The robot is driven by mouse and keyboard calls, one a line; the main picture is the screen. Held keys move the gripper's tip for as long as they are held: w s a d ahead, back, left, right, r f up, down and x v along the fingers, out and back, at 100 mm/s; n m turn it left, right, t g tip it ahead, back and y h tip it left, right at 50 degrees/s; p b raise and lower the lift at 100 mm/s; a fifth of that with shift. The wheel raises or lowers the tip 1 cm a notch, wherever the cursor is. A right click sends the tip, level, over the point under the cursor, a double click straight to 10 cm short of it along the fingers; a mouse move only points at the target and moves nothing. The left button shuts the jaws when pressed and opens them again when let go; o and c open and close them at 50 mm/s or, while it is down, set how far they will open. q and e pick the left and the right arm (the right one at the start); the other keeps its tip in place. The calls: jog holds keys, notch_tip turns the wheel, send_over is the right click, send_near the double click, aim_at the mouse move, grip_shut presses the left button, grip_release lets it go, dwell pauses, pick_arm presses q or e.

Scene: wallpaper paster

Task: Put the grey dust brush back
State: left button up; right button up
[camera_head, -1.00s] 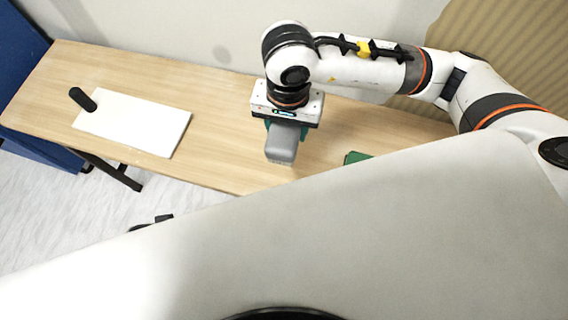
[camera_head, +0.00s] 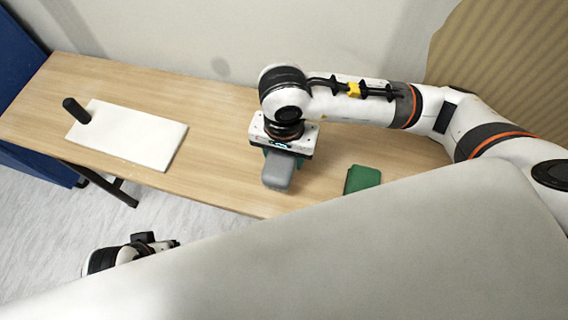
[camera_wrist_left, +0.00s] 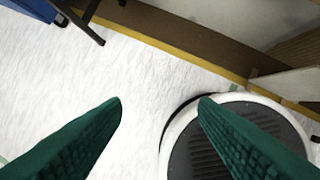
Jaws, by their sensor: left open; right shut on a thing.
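The grey dust brush (camera_head: 278,174) is held in my right gripper (camera_head: 281,160), over the front middle part of the wooden table. The gripper is shut on it from above, and its green fingers partly show at the brush's sides. I cannot tell if the brush touches the tabletop. My left gripper (camera_wrist_left: 160,103) is open and empty in the left wrist view, above the white floor. In the head view only part of my left arm shows at the lower left, beside the table's front edge.
On the wooden table (camera_head: 215,120), a white board with a black upright handle (camera_head: 130,136) lies at the left. A dark green flat item (camera_head: 362,179) lies right of the brush. Table between board and brush is clear. A blue panel (camera_head: 18,45) stands at the far left.

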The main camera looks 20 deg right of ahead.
notch_tip(320, 180, down, 4)
jog(key=shift+r+b, duration=0.1)
jog(key=shift+b, duration=0.45)
jog(key=shift+f, duration=0.45)
pick_arm(q)
jog(key=shift+s+r, duration=0.25)
pick_arm(e)
jog(key=shift+f+b, duration=0.3)
jog(key=shift+b, duration=0.2)
jog(key=o, duration=1)
pick_arm(q)
jog(key=shift+w+d+f+t, duration=0.1)
jog(key=shift+w+f+t, duration=0.15)
jog(key=shift+w+t, duration=0.25)
jog(key=shift+w, duration=0.1)
